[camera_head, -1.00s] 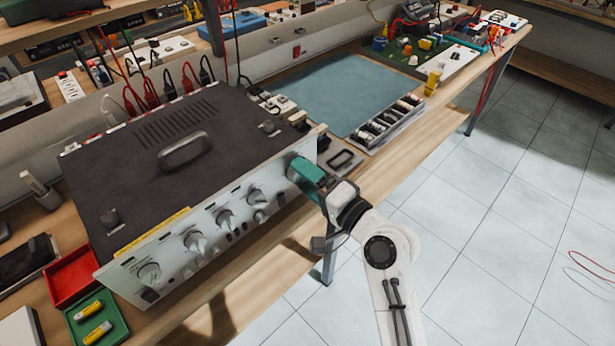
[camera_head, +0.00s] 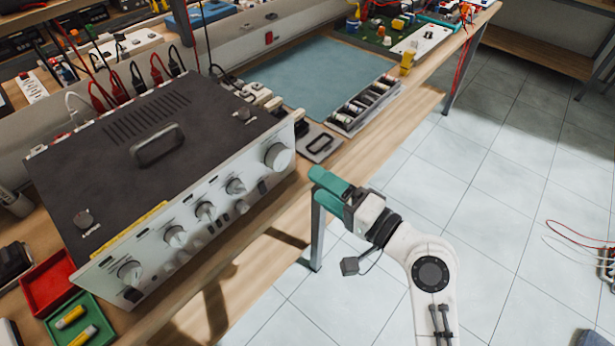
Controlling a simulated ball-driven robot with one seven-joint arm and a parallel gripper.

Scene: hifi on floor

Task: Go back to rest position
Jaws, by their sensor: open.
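My gripper (camera_head: 318,180) has teal fingers and sits at the end of my white arm. It is beyond the front edge of the workbench, over the floor side, to the right of the large grey device (camera_head: 170,160). It is apart from the device, and a gap shows between the fingers and its front panel. I see nothing held in it. The far finger is largely hidden by the near one. The large knob (camera_head: 278,157) at the right end of the device's front panel is in full view.
The wooden workbench (camera_head: 250,235) runs along the left. On it are a blue mat (camera_head: 315,85), a tray of small parts (camera_head: 365,103), a red bin (camera_head: 47,282) and a green bin (camera_head: 76,325) with yellow batteries. Tiled floor (camera_head: 500,200) is open at right; red cables (camera_head: 580,235) lie there.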

